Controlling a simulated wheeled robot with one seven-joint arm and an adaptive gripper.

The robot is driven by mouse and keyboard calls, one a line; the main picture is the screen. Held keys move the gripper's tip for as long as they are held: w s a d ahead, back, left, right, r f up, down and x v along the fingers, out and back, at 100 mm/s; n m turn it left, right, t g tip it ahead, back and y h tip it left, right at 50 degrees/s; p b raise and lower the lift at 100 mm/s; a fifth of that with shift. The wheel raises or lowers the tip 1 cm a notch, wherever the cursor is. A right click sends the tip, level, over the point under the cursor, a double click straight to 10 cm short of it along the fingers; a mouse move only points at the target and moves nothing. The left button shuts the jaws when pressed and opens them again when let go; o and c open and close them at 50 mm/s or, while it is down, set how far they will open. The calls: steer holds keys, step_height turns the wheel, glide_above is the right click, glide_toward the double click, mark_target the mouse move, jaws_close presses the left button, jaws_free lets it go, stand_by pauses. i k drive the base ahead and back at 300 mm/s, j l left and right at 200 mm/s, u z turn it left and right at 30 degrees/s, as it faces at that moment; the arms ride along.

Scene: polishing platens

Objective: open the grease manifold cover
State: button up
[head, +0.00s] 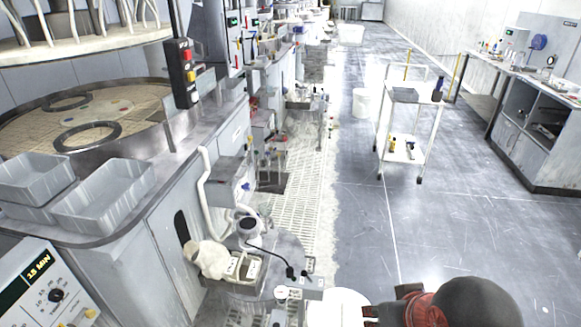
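I cannot tell for sure which part is the grease manifold cover. A grey box (229,190) with a blue knob sits low on the side of the polishing machine, beside a white pipe. Below it, a small beige-framed unit (241,265) with two pale panels stands by a crumpled white cloth. A black cable runs from near there to a small grey box (303,287) with a round gauge beside it. No cover is clearly seen open. A dark, rounded part of my arm with a red band shows at the bottom right; I cannot make out gripper fingers.
The polishing machine (125,240), with grey trays (103,197) on its rim, fills the left. A control pendant (182,72) hangs over it. A white trolley (405,125) and a workbench (530,120) stand right. The grey floor (370,220) between is mostly clear.

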mark_target(228, 168)
steer(key=l+z, duration=0.2)
steer(key=l, duration=0.2)
steer(key=i+l+z, duration=0.2)
steer(key=l, duration=0.15)
steer(key=i+l+z, duration=0.2)
steer(key=l, duration=0.2)
steer(key=l+z, duration=0.2)
steer(key=l, duration=0.2)
steer(key=i+l, duration=0.25)
steer(key=i, duration=0.15)
steer(key=i+l+z, duration=0.1)
steer(key=i+l, duration=0.4)
steer(key=i, duration=0.25)
steer(key=i+j+u, duration=0.2)
steer(key=i+u, duration=0.3)
steer(key=i+j+u, duration=0.1)
steer(key=i+u, duration=0.2)
steer(key=u, duration=0.15)
steer(key=i+l+u, duration=0.1)
steer(key=i+u, duration=0.4)
steer(key=i+l+u, duration=0.25)
steer(key=u, duration=0.2)
steer(key=i+u, duration=1.15)
steer(key=i+l+u, duration=0.2)
steer(key=u, duration=0.2)
